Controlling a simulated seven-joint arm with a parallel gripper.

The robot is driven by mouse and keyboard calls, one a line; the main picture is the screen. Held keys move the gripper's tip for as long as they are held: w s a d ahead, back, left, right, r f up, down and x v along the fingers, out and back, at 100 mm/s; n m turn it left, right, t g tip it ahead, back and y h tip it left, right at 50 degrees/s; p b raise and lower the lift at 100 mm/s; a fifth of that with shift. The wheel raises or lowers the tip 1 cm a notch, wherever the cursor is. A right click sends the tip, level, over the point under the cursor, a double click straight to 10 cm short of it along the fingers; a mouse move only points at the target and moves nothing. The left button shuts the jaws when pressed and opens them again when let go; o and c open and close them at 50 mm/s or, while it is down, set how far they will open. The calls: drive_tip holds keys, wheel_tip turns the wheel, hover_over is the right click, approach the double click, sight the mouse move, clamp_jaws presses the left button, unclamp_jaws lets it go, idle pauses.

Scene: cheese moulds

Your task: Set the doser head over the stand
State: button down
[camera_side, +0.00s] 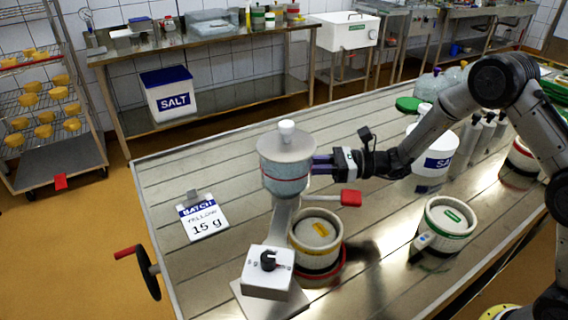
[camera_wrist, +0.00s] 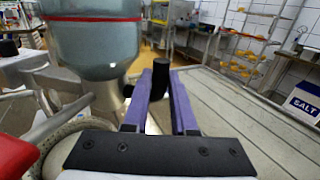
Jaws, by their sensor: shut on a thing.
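The doser head (camera_side: 285,180) is a clear blue-grey hopper with a red band, a pale lid and a white knob. It looks upright at the top of a slanting grey post (camera_side: 283,222); I cannot tell how they meet. Below are a white box with a black dial (camera_side: 268,272) and a flat base plate (camera_side: 291,303). My gripper (camera_side: 318,164) is at the hopper's right side. In the wrist view, its purple fingers (camera_wrist: 166,92) are shut on a black handle (camera_wrist: 160,75) beside the hopper (camera_wrist: 98,45). The handle's join is hidden.
A green-banded mould (camera_side: 444,222) and a salt tub (camera_side: 432,158) are further right. A batch card (camera_side: 202,218) lies left. The table's left part is mostly clear.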

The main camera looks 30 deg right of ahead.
drive_tip(key=s+d+m+t+h, duration=0.1)
drive_tip(key=s+d, duration=0.4)
drive_tip(key=s, duration=0.4)
drive_tip(key=shift+s+d+t, duration=0.2)
drive_tip(key=shift+s+t, duration=0.1)
drive_tip(key=shift+s, duration=0.1)
idle(0.4)
drive_tip(key=c, duration=1.1)
unclamp_jaws()
drive_tip(key=shift+o, duration=0.3)
drive_tip(key=v, duration=1.4)
